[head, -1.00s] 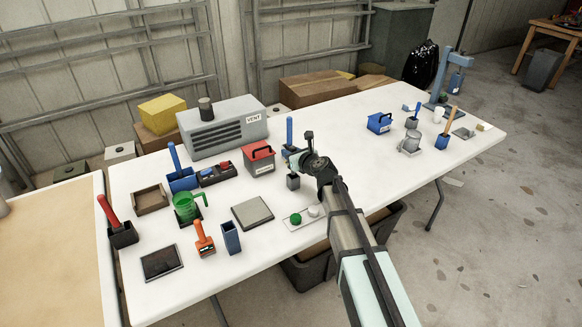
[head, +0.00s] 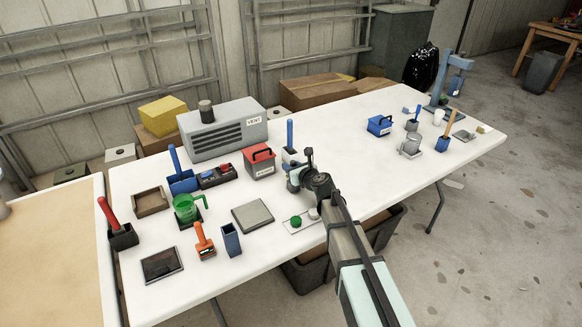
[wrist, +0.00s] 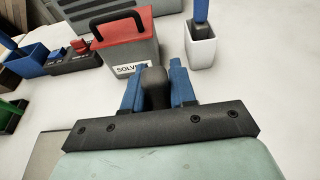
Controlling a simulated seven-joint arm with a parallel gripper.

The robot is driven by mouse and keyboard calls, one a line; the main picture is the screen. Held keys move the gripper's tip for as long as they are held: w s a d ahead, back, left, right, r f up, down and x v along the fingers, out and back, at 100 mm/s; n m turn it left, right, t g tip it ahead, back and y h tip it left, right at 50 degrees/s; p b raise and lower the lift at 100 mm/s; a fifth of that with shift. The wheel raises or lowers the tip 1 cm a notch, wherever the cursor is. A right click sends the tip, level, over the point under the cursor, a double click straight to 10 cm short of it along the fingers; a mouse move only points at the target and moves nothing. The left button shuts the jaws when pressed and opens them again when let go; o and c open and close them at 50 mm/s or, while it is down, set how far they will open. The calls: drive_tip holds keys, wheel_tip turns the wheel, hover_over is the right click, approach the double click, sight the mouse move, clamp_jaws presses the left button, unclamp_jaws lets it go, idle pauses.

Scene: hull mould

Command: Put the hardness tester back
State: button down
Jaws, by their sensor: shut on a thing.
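My gripper (head: 297,179) is over the middle of the white table, in front of the red-topped solvent box and the white pot. In the wrist view its blue fingers (wrist: 158,92) are shut on a dark grey piece with a rounded top (wrist: 153,86). This held piece seems to be the hardness tester, but its lower part is hidden by the gripper. I cannot tell from the head view whether it touches the table.
The solvent box (head: 260,165) and a white pot (wrist: 201,50) with a blue-handled tool stand just beyond my gripper. A grey flat pad (head: 253,215) and a tray with green and white knobs (head: 306,228) lie nearer. The table's right-centre is fairly clear.

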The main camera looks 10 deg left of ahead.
drive_tip(key=c, duration=0.9)
unclamp_jaws()
drive_tip(key=shift+r, duration=0.1)
drive_tip(key=shift+s+d+r, duration=0.1)
drive_tip(key=shift+s+d, duration=0.05)
drive_tip(key=v, duration=1.1)
drive_tip(key=shift+s+d+r, duration=0.15)
drive_tip(key=shift+d, duration=0.05)
